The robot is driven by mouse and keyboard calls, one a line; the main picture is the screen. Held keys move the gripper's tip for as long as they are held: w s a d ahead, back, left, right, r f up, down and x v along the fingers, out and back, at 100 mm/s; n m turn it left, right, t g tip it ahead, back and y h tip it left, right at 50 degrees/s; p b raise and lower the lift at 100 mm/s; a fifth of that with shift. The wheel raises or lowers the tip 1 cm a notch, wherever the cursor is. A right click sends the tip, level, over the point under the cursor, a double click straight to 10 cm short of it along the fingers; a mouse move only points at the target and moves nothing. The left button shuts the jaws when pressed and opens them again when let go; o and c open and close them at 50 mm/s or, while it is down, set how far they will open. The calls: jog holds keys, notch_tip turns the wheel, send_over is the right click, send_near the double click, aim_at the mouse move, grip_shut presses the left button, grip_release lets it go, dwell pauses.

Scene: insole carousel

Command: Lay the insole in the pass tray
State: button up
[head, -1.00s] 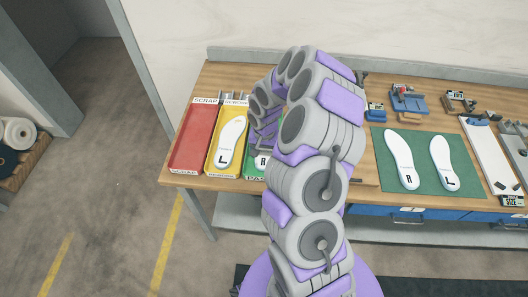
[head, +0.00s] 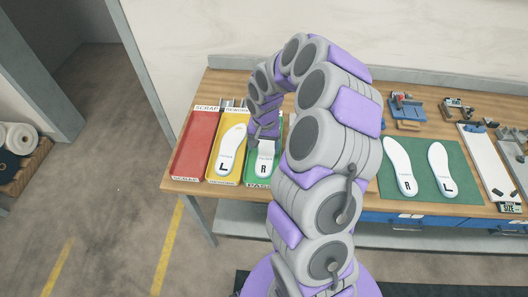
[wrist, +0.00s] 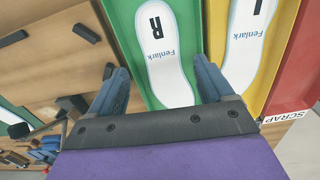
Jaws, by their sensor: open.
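A white insole marked R (head: 263,167) lies in the green pass tray (head: 279,128), its lettered end toward the front label. My gripper (head: 263,138) is over the far part of this tray and hides that end of the insole. In the wrist view the jaws (wrist: 158,72) are open and spread apart. The insole (wrist: 168,62) lies flat on the green tray floor (wrist: 128,38) between and beyond the fingers, and neither finger seems to touch it.
The yellow rework tray (head: 213,170) beside it holds an insole marked L (head: 231,150). The red scrap tray (head: 193,150) at the far left is empty. A green mat (head: 423,185) at the right bears two more insoles. Fixtures stand along the bench's back right.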

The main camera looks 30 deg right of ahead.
jog(key=s+a+r+n, duration=0.2)
jog(key=s+a+r, duration=0.35)
jog(key=r, duration=0.25)
jog(key=s+a+r+n, duration=0.3)
jog(key=s+a+r, duration=0.25)
jog(key=r, duration=0.25)
jog(key=s+a+r+n+g, duration=0.1)
jog(key=s+r, duration=0.1)
jog(key=s, duration=0.8)
jog(key=s+a+r+n, duration=0.1)
jog(key=s+a, duration=0.1)
jog(key=s, duration=0.9)
jog(key=shift+s+a+r+g, duration=0.15)
jog(key=shift+r+g, duration=0.25)
